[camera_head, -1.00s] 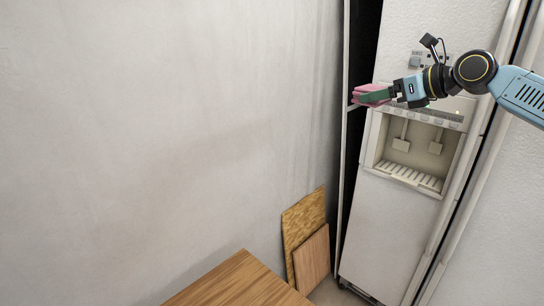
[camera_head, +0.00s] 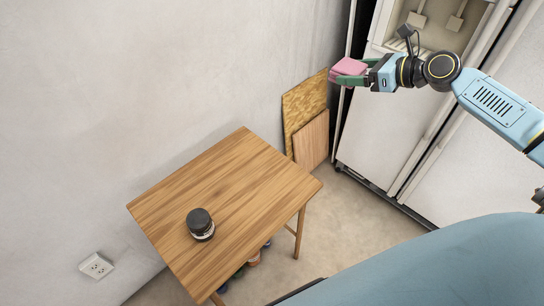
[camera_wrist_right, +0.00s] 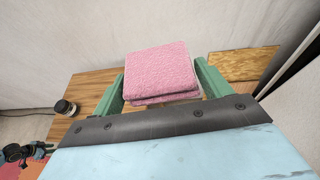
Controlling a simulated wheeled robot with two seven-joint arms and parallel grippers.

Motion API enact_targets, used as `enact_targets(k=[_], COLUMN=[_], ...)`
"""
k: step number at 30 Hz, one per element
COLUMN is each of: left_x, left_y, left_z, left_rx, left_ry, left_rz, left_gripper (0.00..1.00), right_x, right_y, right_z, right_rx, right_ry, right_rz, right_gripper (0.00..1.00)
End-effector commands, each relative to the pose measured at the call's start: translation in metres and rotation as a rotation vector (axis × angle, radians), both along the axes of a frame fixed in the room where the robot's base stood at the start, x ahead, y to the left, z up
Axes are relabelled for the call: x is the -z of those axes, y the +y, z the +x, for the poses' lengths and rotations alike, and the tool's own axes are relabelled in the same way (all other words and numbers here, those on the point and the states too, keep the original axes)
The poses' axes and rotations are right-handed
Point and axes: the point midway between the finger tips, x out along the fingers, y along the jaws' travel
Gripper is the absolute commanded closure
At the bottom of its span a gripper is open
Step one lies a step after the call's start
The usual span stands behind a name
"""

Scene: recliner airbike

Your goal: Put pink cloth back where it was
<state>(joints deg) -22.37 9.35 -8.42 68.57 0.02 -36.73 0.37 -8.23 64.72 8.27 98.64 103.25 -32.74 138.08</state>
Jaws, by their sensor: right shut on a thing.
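The pink cloth (camera_head: 348,67) is folded into a small stack. My right gripper (camera_head: 352,78) is shut on it and holds it in the air, in front of the white fridge and right of the table. In the right wrist view the cloth (camera_wrist_right: 160,72) sits between the two green fingers, its folded layers showing at the near edge. A wooden table (camera_head: 245,185) stands lower left of the cloth, its top mostly bare.
A dark-lidded jar (camera_head: 200,224) stands on the table's left part. Two wooden boards (camera_head: 311,140) lean against the wall behind the table. The white fridge (camera_head: 385,130) with a dispenser recess stands at right. Several small items lie under the table.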

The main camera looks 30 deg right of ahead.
Motion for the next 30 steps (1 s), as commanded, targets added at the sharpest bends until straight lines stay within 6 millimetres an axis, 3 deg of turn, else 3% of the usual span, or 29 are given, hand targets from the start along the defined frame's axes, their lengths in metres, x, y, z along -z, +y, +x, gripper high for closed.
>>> enact_targets(k=[1, 3, 9, 15, 21, 30], left_x=[0.004, 0.005, 0.007, 0.004, -0.001, -0.04], left_y=[0.001, 0.003, 0.008, 0.011, 0.011, -0.006], left_z=[0.004, 0.009, 0.025, 0.035, 0.042, 0.067], left_rx=[0.0, 0.0, -0.002, -0.002, -0.003, -0.009], left_ry=[-0.005, -0.008, -0.022, -0.03, -0.037, -0.068], left_rz=[0.002, 0.005, 0.018, 0.026, 0.027, 0.011], left_gripper=[0.64, 0.64, 0.64, 0.64, 0.64, 0.64], right_x=[0.025, 0.055, 0.133, 0.166, 0.176, 0.209], right_y=[0.015, 0.038, 0.128, 0.199, 0.224, 0.224], right_z=[-0.002, -0.006, -0.017, -0.027, -0.031, -0.031], right_rx=[-0.02, -0.054, -0.174, -0.257, -0.284, -0.284], right_ry=[0.001, 0.0, -0.004, -0.005, -0.002, 0.001], right_rz=[0.009, 0.01, 0.007, 0.004, -0.001, -0.001], right_gripper=[0.41, 0.41, 0.41, 0.41, 0.41, 0.41])
